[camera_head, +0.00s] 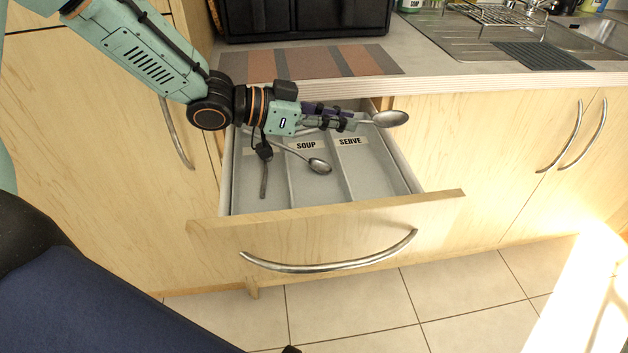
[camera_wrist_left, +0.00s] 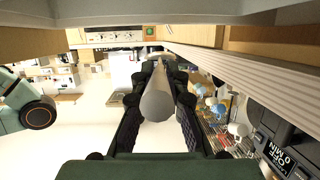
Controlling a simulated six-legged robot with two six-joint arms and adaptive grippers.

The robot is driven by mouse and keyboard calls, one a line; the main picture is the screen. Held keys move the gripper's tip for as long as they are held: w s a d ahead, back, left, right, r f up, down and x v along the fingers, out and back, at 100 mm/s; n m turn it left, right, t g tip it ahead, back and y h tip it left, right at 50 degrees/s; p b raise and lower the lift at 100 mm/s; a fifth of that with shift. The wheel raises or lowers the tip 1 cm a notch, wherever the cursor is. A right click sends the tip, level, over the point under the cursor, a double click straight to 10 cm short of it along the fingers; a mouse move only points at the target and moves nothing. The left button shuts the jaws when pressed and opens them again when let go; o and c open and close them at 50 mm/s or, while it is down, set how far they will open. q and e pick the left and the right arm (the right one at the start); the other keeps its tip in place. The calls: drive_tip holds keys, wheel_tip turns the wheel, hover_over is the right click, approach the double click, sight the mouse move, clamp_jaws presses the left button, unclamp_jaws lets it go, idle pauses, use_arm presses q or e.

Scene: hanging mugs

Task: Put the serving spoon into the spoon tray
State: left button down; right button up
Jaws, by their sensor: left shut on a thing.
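My left gripper (camera_head: 345,121) reaches in from the left over the back of the open drawer. It is shut on the serving spoon (camera_head: 391,118), a metal spoon whose bowl sticks out to the right of the fingers, near the drawer's back right corner. In the left wrist view the grey spoon (camera_wrist_left: 158,102) lies between the two dark fingers (camera_wrist_left: 158,90). The fingers hide part of its handle. The spoon tray (camera_head: 372,183) is in the drawer, with labels SOUP and SERVE on its compartments. The SERVE compartment, on the right, looks empty below the gripper. My right gripper is not in view.
Another metal spoon (camera_head: 319,166) lies in the SOUP compartment. A dark utensil (camera_head: 264,172) lies in the left compartment. The drawer front (camera_head: 330,225) stands out from the cabinet. The counter edge (camera_head: 480,80) runs behind the gripper, with a striped mat (camera_head: 300,66) on top.

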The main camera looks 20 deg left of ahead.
sight(300, 130)
use_arm(q)
drive_tip(key=shift+r, duration=0.1)
drive_tip(key=c, duration=1.3)
unclamp_jaws()
drive_tip(key=shift+s+a+r, duration=0.15)
drive_tip(key=shift+s+a, duration=0.1)
drive_tip(key=shift+a, duration=0.2)
drive_tip(key=shift+v, duration=2.85)
drive_tip(key=shift+s+a+r, duration=0.15)
drive_tip(key=shift+s, duration=0.1)
drive_tip(key=shift+s, duration=0.1)
